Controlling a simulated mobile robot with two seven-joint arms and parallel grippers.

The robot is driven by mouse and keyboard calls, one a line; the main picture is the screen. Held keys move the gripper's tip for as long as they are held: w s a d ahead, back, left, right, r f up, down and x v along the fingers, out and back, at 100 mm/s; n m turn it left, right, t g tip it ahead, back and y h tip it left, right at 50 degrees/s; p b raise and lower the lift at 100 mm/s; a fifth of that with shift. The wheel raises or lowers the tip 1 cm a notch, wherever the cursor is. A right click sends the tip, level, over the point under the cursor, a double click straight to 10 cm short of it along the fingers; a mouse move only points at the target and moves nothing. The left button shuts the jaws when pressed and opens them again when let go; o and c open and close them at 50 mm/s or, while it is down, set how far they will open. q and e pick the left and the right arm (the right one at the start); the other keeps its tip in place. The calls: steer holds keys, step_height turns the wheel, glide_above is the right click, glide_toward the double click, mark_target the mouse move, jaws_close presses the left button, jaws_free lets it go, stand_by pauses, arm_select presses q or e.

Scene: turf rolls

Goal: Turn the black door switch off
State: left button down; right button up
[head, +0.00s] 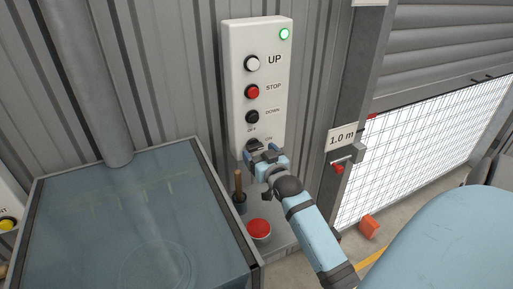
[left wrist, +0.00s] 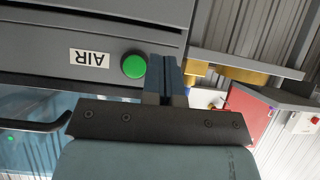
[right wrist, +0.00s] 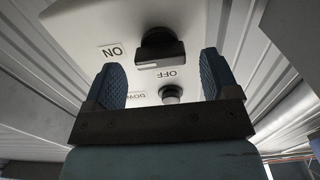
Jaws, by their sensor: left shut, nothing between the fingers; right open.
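The black door switch (head: 254,144) is the lowest control on the white panel (head: 262,40), with OFF and ON labels beside it. In the head view my right gripper (head: 264,154) is at the switch and hides part of it. In the right wrist view the switch (right wrist: 160,48) shows as a black knob with a pale mark, beyond the open fingers of the right gripper (right wrist: 163,80). The fingers are on either side of its line, and contact cannot be told. My left gripper (left wrist: 166,78) is shut and empty, seen only in the left wrist view.
The panel also has UP, STOP and DOWN buttons and a lit green lamp (head: 285,34). A glass-topped case (head: 120,215) stands left, a red button (head: 259,228) below. In the left wrist view, a green button (left wrist: 134,66) labelled AIR is beside my left gripper.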

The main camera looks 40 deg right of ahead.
steer(key=shift+x, duration=1.2)
steer(key=c, duration=0.9)
